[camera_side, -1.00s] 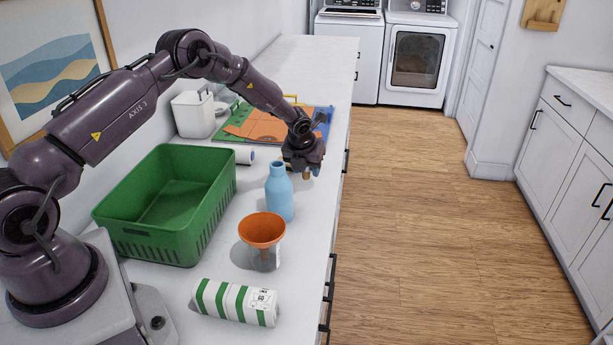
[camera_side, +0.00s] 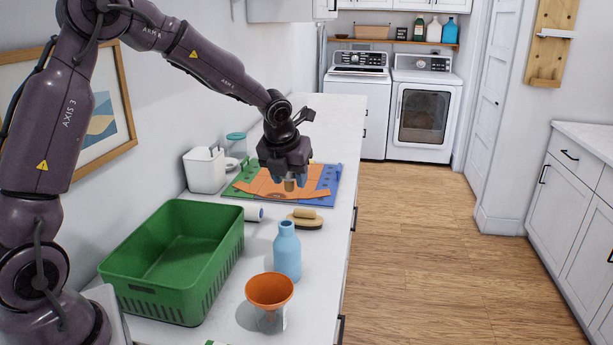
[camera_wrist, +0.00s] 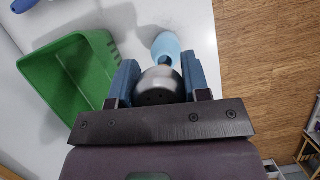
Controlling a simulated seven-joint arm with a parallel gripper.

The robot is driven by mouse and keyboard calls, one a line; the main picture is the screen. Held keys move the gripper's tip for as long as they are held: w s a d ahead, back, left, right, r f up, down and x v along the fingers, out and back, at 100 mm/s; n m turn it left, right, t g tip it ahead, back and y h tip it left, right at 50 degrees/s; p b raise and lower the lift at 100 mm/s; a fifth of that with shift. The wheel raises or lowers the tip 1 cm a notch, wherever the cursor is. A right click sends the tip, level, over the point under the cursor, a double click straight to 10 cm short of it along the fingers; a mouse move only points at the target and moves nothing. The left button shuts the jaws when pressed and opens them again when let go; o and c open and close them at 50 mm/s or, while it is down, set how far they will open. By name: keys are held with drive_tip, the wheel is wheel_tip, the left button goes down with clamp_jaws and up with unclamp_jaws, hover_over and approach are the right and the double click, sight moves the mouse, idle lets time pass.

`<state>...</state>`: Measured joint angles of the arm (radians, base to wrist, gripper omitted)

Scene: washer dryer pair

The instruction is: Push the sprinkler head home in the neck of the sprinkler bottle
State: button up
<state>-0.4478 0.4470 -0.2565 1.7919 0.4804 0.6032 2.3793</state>
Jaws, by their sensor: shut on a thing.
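The sprinkler bottle (camera_side: 287,255) is light blue and stands upright on the white counter, with nothing in its neck. It also shows in the wrist view (camera_wrist: 166,44), just beyond the fingers and partly hidden. My gripper (camera_side: 286,180) is above and behind the bottle in the side view, well clear of it. The gripper is shut on the sprinkler head (camera_wrist: 158,86), a rounded metal piece with small holes between the blue fingers.
A green basket (camera_side: 128,295) stands left of the bottle. An orange funnel (camera_side: 270,291) stands in front. A brush (camera_side: 305,218) and a white roll (camera_side: 254,213) lie behind. An orange piece (camera_side: 310,183) lies on a coloured board. A white bin (camera_side: 204,171) stands at the wall.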

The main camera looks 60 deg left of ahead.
sight(288, 221)
drive_tip(key=shift+s+d+f, duration=0.3)
drive_tip(key=shift+s+f, duration=0.3)
drive_tip(key=shift+s, duration=0.15)
drive_tip(key=shift+f, duration=2.55)
drive_tip(key=shift+f, duration=1.45)
drive_tip(key=o, duration=1)
drive_tip(key=shift+r, duration=0.15)
